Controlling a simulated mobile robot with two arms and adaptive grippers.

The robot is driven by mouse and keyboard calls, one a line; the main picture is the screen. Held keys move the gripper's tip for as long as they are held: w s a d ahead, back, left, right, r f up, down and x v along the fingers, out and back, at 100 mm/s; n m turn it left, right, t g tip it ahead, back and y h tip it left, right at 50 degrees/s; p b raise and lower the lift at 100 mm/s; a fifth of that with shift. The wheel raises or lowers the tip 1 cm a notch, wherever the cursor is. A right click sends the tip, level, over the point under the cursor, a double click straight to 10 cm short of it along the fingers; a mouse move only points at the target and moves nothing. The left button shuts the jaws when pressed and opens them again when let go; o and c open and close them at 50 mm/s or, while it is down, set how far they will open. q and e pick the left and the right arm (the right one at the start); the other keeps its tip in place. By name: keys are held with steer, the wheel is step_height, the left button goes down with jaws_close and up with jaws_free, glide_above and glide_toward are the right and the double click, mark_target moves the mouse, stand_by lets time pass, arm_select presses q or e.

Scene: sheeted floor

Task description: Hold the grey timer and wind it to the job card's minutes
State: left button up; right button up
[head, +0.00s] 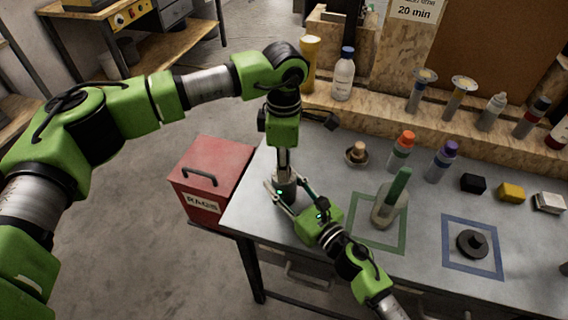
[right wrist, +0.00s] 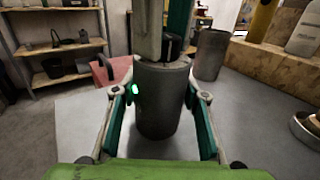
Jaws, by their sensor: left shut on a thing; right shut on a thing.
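The grey timer (head: 286,194) is an upright dark grey cylinder near the left end of the bench. In the right wrist view its body (right wrist: 160,105) stands between the fingers of my right gripper (right wrist: 163,92), which is shut on it from the side. My left gripper (head: 284,168) points down from above and is shut on the timer's dark top knob (right wrist: 172,46). The knob is mostly hidden by the fingers, and no dial marks are readable. The job card (head: 414,10) at the back reads "20 min"; its upper line is cut off.
A dark round object (head: 472,244) lies in a blue square. Several bottles stand behind. A red RAGS box (head: 212,175) stands left of the bench. A grey cylinder (right wrist: 210,54) shows behind the timer.

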arm_select(q)
steer(key=shift+w+m, duration=0.1)
steer(key=shift+m, duration=0.9)
arm_select(e)
steer(key=shift+f, duration=0.1)
arm_select(q)
steer(key=o, duration=1.1)
steer(key=shift+o, duration=0.2)
step_height(320, 180, up, 12)
arm_select(e)
steer(key=o, duration=1.3)
